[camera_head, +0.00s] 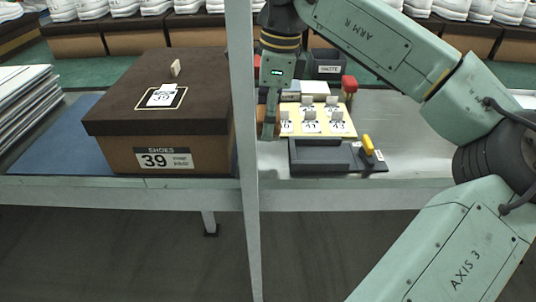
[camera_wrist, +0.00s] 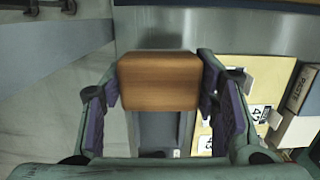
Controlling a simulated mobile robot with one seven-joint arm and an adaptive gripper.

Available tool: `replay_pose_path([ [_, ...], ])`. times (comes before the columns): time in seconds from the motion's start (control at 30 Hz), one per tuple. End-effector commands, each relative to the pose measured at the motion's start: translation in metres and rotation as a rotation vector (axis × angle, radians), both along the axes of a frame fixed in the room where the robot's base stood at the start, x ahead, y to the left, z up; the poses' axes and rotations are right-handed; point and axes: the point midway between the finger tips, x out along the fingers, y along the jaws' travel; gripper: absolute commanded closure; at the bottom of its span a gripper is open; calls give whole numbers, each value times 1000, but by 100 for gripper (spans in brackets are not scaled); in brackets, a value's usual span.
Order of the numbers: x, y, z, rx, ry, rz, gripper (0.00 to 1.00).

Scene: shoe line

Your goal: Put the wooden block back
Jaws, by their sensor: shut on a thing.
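The wooden block (camera_wrist: 158,81) is a plain brown block in the wrist view, held between the two fingers of my gripper (camera_wrist: 155,95). My gripper is shut on it from both sides. In the head view my gripper (camera_head: 269,125) points down just right of the grey upright post, at the left end of the label board. I cannot make out the block clearly there. Below the block in the wrist view is a dark grey surface, partly hidden by the block and my gripper.
A grey post (camera_head: 243,150) stands close left of my gripper. A brown shoe box (camera_head: 115,160) marked 39 is left of it. A yellow board (camera_head: 322,129) with tagged labels, a dark tray (camera_head: 318,169) with a yellow handle (camera_head: 368,145), and a black bin (camera_head: 327,60) are right.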

Motion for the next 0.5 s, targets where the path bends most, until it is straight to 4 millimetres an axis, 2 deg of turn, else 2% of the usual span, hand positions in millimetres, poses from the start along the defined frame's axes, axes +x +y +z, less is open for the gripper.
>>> replay_pose_path([
  [0.1, -1, 0, -20, 1, 1, 1, 68],
  [0.33, -1, 0, -39, 1, 1, 1, 68],
  [0.5, -1, 0, -63, 1, 2, 2, 68],
])
